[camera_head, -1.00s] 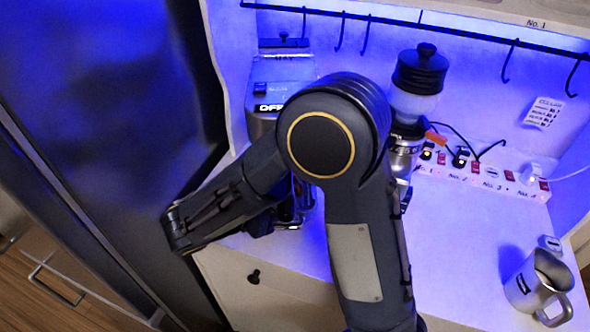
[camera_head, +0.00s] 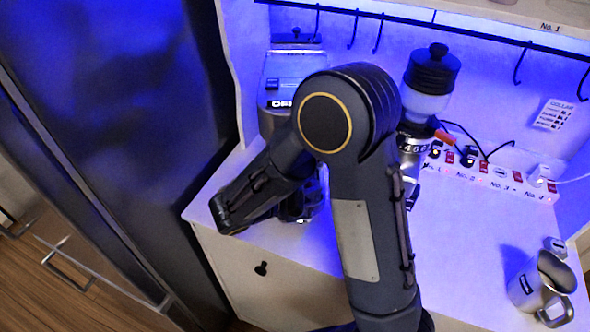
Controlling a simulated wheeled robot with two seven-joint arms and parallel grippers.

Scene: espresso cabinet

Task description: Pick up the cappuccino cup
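I cannot make out a cappuccino cup in this view; my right arm covers part of the counter and the front of the espresso machine (camera_head: 290,70). My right arm comes up from the bottom, bends at a high elbow and reaches down to the left. Its far end, with the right gripper (camera_head: 228,213), is dark and shows over the counter's left front edge, in front of the machine. The fingers cannot be made out, so I cannot tell whether they are open or hold anything. My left gripper is not in view.
A grinder (camera_head: 430,85) stands behind my arm, right of the machine. A steel milk pitcher (camera_head: 537,280) stands at the right of the white counter (camera_head: 470,250). A switch strip (camera_head: 485,172) runs along the back. A tall dark cabinet (camera_head: 110,110) borders the left.

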